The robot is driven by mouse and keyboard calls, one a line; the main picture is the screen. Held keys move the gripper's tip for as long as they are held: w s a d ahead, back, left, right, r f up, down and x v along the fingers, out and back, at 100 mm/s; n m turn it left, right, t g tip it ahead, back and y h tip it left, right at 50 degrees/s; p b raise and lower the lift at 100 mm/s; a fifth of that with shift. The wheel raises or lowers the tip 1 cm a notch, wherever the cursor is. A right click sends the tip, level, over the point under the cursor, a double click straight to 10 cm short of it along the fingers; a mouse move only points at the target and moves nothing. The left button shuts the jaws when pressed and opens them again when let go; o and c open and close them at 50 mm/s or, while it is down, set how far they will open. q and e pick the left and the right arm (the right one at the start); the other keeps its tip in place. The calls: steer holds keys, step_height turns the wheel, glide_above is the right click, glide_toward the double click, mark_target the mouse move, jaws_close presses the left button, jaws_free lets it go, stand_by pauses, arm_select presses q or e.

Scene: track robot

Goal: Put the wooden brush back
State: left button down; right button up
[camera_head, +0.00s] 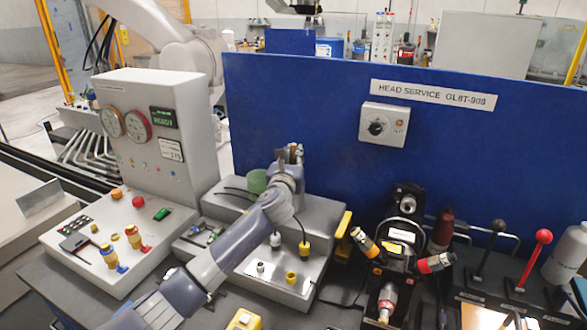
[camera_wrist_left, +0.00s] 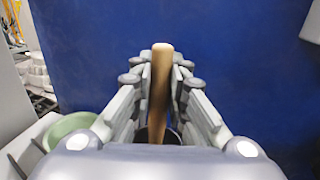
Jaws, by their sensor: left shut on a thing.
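My left gripper (camera_head: 290,154) is at the back of the grey metal box, close in front of the blue panel. In the left wrist view, its fingers (camera_wrist_left: 160,88) are shut on the wooden brush (camera_wrist_left: 159,85), whose light brown handle stands upright between them. The brush's lower end is hidden behind my gripper. A dark round rim (camera_wrist_left: 172,136) shows around the bottom of the handle; I cannot tell whether the brush is inside it. In the head view the brush is mostly hidden by my gripper. My right gripper is not in view.
A green cup (camera_head: 257,181) stands just left of my gripper and shows in the left wrist view (camera_wrist_left: 72,126). The blue panel (camera_head: 330,120) closes off the back. A grey gauge console (camera_head: 150,150) stands left. A black machine (camera_head: 402,240) and levers stand right.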

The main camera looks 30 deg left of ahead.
arm_select(q)
step_height(320, 180, down, 4)
steer(key=shift+r, duration=0.25)
steer(key=shift+f, duration=0.25)
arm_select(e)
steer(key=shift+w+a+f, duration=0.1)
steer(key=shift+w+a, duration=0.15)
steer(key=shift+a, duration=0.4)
arm_select(q)
steer(key=shift+f, duration=0.1)
steer(key=c, duration=1.5)
jaws_free()
steer(key=shift+c, duration=0.2)
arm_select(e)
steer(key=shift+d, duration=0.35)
